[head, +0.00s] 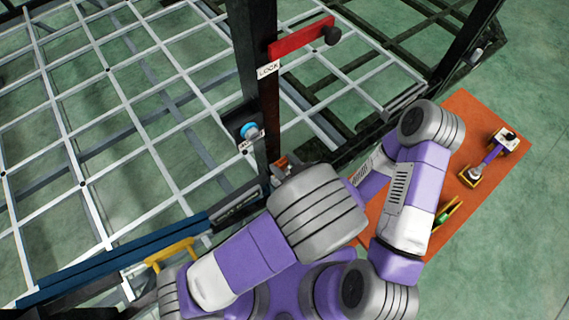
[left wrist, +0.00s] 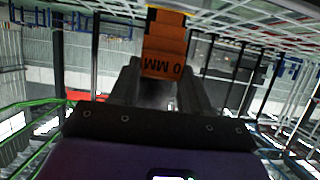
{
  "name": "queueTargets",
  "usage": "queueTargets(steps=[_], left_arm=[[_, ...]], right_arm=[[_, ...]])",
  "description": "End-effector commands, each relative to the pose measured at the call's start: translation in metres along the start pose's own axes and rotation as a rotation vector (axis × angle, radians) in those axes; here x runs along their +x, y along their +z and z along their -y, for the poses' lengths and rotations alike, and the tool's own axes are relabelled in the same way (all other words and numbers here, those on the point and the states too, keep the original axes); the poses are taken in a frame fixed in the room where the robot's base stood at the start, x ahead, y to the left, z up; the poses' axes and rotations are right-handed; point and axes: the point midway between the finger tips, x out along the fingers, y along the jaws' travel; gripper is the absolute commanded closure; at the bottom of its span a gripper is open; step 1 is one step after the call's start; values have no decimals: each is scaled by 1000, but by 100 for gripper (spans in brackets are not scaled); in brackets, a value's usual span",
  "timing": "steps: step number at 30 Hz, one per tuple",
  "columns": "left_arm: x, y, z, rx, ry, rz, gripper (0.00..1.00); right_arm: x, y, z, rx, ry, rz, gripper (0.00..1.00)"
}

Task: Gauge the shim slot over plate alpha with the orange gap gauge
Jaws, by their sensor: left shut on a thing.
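The orange gap gauge (left wrist: 164,45) is between the two dark fingers of my left gripper (left wrist: 158,82) in the left wrist view. Its "MM" marking appears upside down, and its far end is yellow. In the head view a small orange-brown patch (head: 283,164) shows by the foot of the dark post, just beyond my left arm; my left gripper is mostly hidden there. I cannot make out plate alpha or the shim slot.
A dark post carries a red lever (head: 300,38) labelled LOCK and a blue button (head: 249,131). A metal grid frame (head: 105,70) fills the left. A yellow handle (head: 170,255) is at lower left. An orange table (head: 465,105) with tools stands at right; green floor lies beyond.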

Motion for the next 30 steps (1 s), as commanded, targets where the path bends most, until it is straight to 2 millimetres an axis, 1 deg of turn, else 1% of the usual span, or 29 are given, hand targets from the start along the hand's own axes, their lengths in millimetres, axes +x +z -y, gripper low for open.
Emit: queueTargets(steps=[6, 30], left_arm=[[-2, 0, 0, 1, 1, 1, 83], [-4, 3, -2, 0, 7, 6, 83]], right_arm=[[-4, 0, 1, 1, 1, 0, 57], [-8, 0, 4, -3, -2, -1, 57]])
